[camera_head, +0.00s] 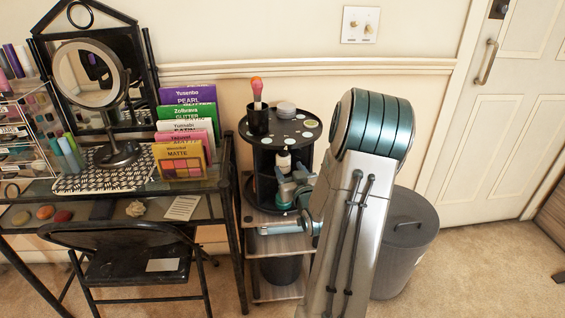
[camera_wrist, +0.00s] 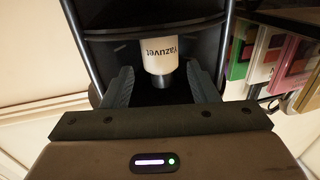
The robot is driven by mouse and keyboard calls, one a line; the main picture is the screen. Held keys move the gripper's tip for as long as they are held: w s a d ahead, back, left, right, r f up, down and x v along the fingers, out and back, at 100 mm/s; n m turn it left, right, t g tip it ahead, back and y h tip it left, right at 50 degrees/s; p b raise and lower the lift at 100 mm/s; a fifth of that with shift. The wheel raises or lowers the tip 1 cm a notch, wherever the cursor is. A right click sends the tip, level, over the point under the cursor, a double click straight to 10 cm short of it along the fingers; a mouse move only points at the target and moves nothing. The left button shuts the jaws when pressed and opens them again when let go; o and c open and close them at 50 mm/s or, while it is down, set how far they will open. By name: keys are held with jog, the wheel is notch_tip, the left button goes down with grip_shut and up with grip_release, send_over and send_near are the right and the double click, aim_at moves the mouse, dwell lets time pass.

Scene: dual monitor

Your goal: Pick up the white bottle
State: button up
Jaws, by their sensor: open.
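The white bottle (camera_head: 283,161) stands inside the round black shelf unit (camera_head: 313,129), under its top tier, in the head view. In the wrist view the bottle (camera_wrist: 160,55), labelled "Yazuvet", shows ahead with its narrow end toward me. My gripper (camera_wrist: 161,77) is open, with one dark finger on each side of the bottle's narrow end. Whether the fingers touch it I cannot tell. In the head view my gripper (camera_head: 291,185) is at the shelf's opening, and it and my arm hide part of the bottle.
A dark cup with a brush (camera_head: 257,121) and a small round container (camera_head: 286,110) stand on the shelf's top. Palette boxes (camera_head: 186,115) and a mirror (camera_head: 91,77) stand on the desk at left. A grey bin (camera_head: 401,245) stands right of my arm.

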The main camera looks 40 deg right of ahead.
aim_at(286, 161)
jog(key=shift+r+x, duration=0.15)
jog(key=shift+x, duration=1.55)
jog(key=shift+r+x, duration=0.15)
jog(key=shift+x, duration=1.6)
jog(key=shift+a, duration=0.1)
jog(key=c, duration=0.8)
